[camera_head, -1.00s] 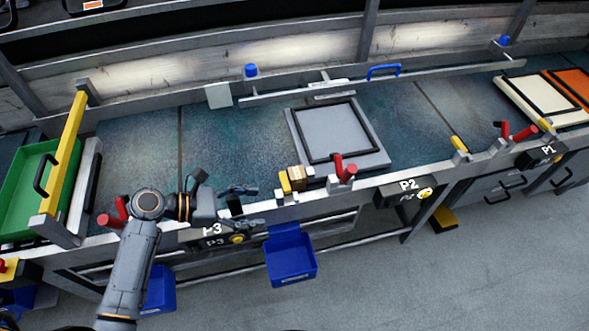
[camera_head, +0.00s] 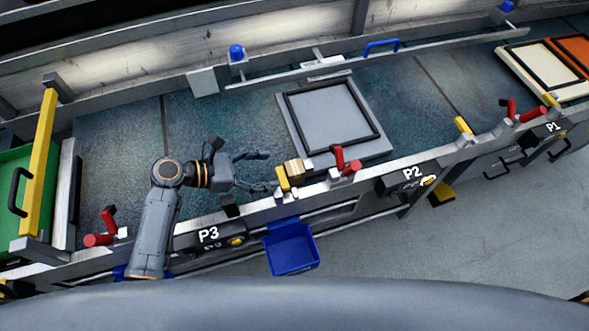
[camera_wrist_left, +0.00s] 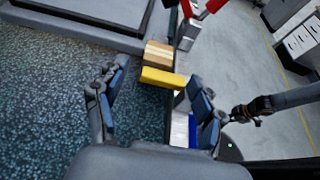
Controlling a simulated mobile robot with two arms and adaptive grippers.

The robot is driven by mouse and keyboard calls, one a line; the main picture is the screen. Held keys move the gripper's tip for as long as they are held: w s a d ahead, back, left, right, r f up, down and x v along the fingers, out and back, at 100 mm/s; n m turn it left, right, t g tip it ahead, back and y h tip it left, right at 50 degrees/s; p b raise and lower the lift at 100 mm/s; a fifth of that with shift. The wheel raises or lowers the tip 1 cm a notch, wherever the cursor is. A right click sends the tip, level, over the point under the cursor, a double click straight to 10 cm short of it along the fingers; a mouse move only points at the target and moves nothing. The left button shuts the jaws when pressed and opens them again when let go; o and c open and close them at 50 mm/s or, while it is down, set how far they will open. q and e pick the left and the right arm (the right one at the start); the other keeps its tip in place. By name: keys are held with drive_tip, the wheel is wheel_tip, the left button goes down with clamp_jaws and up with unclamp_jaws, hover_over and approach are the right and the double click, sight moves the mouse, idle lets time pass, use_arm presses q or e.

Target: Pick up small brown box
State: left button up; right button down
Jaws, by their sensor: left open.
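The small brown box (camera_head: 294,169) stands at the front edge of the conveyor, touching or just behind a yellow block (camera_head: 283,179). My left gripper (camera_head: 268,172) is open and empty, its fingers pointing right toward the yellow block and box, a short way off. In the left wrist view the brown box (camera_wrist_left: 159,54) lies beyond the yellow block (camera_wrist_left: 163,78), ahead of the spread fingers (camera_wrist_left: 155,85). A dark arm end, seemingly my right gripper (camera_wrist_left: 247,111), shows at the right of that view, too small to read its jaws.
A grey framed panel (camera_head: 303,130) lies behind the box. A red handle (camera_head: 346,162) stands close at its right, and the metal front rail (camera_head: 375,183) runs alongside. A blue bin (camera_head: 291,248) hangs below. The belt left of the panel is clear.

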sight(290, 168)
use_arm(q)
drive_tip(key=shift+x, duration=1.1)
drive_tip(key=shift+w+d+f, duration=0.25)
drive_tip(key=shift+d, duration=0.25)
drive_tip(key=x, duration=0.4)
drive_tip(key=shift+d+f, duration=0.15)
drive_tip(key=shift+d, duration=0.1)
use_arm(e)
drive_tip(key=shift+w+d+r, duration=0.1)
drive_tip(key=shift+w+d, duration=0.1)
drive_tip(key=shift+w, duration=0.2)
use_arm(q)
drive_tip(key=shift+a, duration=0.1)
